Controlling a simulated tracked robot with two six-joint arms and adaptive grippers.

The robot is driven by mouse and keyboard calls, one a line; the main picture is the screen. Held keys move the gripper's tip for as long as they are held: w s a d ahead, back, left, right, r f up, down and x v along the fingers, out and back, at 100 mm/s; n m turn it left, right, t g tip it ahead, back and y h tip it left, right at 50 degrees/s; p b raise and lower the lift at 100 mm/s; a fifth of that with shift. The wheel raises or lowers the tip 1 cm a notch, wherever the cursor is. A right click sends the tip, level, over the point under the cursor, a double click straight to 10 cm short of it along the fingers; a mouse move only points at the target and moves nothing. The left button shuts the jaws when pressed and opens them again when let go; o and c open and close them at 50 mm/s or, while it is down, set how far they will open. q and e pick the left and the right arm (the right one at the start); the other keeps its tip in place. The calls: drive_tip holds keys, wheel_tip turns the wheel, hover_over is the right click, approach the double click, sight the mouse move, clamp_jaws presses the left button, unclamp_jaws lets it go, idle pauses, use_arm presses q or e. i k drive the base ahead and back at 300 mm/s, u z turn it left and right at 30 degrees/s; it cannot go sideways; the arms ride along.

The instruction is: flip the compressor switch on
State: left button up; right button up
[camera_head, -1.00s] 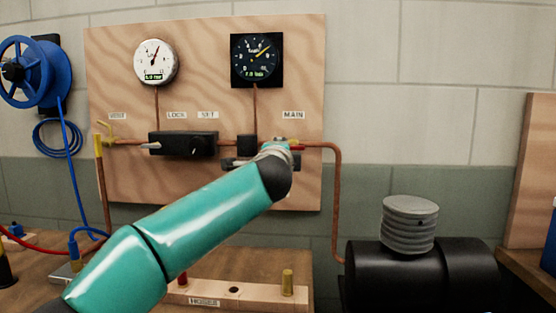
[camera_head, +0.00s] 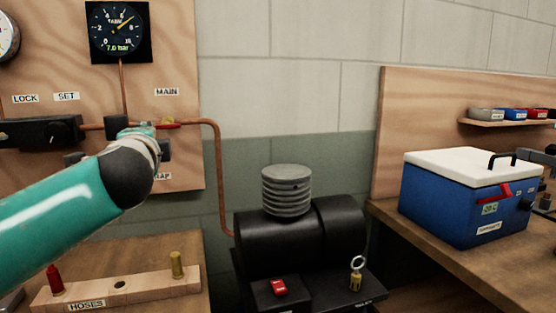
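The compressor (camera_head: 270,240) is a black horizontal tank with a grey ribbed cylinder (camera_head: 288,190) on top. A red switch (camera_head: 279,287) sits on its black base at the front; I cannot tell its position. My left gripper (camera_head: 160,145) is at the wall board beside the red lever (camera_head: 168,126) under the MAIN label. My teal arm and dark wrist mostly hide it, so its fingers and any contact are unclear. It is well above and left of the switch.
A brass fitting with a ring (camera_head: 356,278) stands right of the switch. A copper pipe (camera_head: 218,180) runs down to the compressor. A wooden hose rack (camera_head: 120,290) lies at lower left. A blue box with white lid (camera_head: 465,195) stands on the right bench. The black gauge (camera_head: 118,30) reads 7.0 bar.

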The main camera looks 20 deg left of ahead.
sight(279, 287)
drive_tip(key=k, duration=1.5)
